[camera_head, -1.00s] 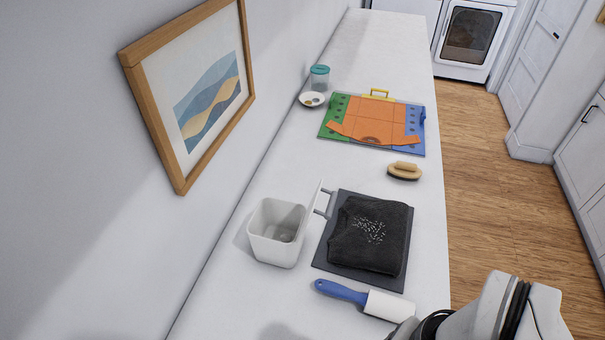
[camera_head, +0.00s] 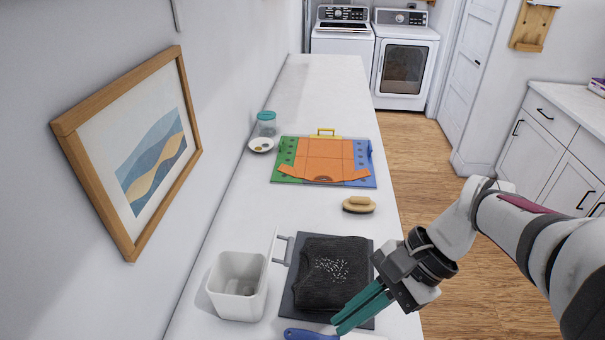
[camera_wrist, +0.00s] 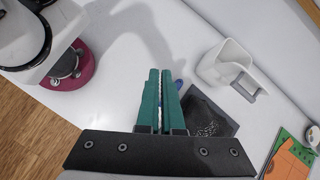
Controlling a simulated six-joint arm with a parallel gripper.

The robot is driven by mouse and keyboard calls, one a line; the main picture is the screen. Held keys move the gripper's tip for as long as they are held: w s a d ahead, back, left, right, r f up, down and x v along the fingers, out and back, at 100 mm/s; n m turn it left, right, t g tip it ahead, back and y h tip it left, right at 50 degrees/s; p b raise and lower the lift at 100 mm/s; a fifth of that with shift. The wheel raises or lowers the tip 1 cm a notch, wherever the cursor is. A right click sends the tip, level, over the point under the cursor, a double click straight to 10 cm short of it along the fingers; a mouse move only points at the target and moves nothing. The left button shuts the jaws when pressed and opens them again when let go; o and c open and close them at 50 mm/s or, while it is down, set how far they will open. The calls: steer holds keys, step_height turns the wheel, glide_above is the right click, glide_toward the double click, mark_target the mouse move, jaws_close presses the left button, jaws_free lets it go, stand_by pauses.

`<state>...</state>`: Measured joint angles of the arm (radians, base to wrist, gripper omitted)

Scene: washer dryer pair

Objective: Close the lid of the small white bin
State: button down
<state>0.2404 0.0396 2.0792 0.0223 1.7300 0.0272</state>
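The small white bin (camera_head: 238,290) stands upright on the counter at lower left in the head view. Its lid (camera_head: 272,246) is open, seen nearly edge-on along the bin's right side, with a grey handle (camera_head: 285,250). In the wrist view the bin (camera_wrist: 215,64) is right of my fingers, with the handle (camera_wrist: 250,93) facing the mat. My gripper (camera_head: 337,326) is right of and nearer than the bin, over the front of the dark mat.
A dark mat (camera_head: 288,305) holds a black folded cloth (camera_head: 330,272) with white specks. A blue-handled lint roller (camera_head: 308,334) lies partly hidden by my fingers. A brush (camera_head: 358,205), coloured board (camera_head: 372,177), dish (camera_head: 261,145) and jar (camera_head: 266,124) stand farther back. The wall borders the left.

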steer(key=w+d+f+m+t+y, duration=0.1)
steer(key=w+d+m+y, duration=0.25)
steer(key=w, duration=0.45)
steer(key=w+d+f+m+t+y, duration=0.1)
steer(key=w+d+m+t+y, duration=0.2)
steer(key=w, duration=0.5)
steer(key=a+f+g, duration=0.1)
steer(key=a+f, duration=0.3)
steer(key=a, duration=0.9)
steer(key=shift+a, duration=0.25)
steer(key=shift+y, duration=0.25)
